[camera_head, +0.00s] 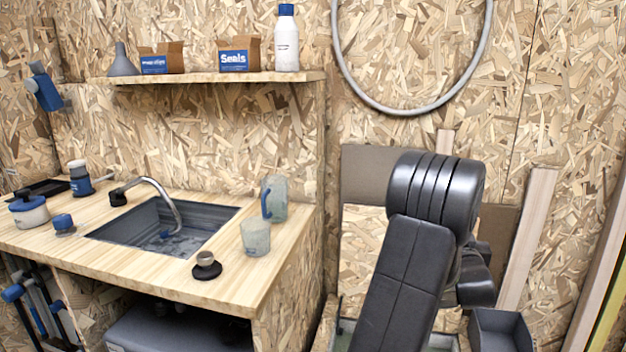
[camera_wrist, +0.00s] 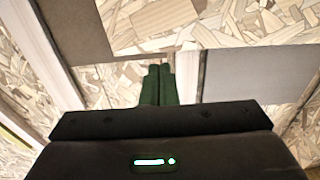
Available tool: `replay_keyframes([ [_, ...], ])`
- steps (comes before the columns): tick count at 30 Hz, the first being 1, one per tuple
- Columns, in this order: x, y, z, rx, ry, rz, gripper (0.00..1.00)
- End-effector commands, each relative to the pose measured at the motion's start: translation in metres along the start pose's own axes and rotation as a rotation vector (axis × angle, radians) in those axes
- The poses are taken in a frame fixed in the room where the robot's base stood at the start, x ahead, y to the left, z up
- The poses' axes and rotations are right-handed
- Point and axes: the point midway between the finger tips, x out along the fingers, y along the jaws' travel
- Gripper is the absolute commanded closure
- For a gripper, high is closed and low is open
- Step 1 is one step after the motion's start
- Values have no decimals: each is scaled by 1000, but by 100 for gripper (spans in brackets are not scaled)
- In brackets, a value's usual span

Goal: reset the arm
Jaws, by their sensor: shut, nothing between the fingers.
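My gripper (camera_wrist: 159,72) shows in the wrist view, its two dark green fingers side by side and touching. It is shut with nothing between the fingers. Beyond the fingertips are chipboard and grey and pale boards. In the head view my arm rises at the right of the picture, folded in front of the chipboard wall, and my gripper cannot be made out there.
A wooden counter (camera_head: 187,277) with a grey sink (camera_head: 140,243) stands left of my arm. A clear jug (camera_head: 278,200) and a cup (camera_head: 255,237) stand near its right end. A shelf (camera_head: 215,78) holds boxes and a bottle. Planks (camera_head: 527,240) lean at right.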

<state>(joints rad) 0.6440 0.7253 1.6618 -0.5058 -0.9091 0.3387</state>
Motion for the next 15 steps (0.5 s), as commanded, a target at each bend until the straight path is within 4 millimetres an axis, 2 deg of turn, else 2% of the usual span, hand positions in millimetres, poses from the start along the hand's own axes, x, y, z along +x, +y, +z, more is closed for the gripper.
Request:
replay_keyframes([
  [1,-9,0,7,0,18,1,100],
  [13,-75,0,21,0,187,4,100],
  [15,-89,0,18,0,187,5,100],
])
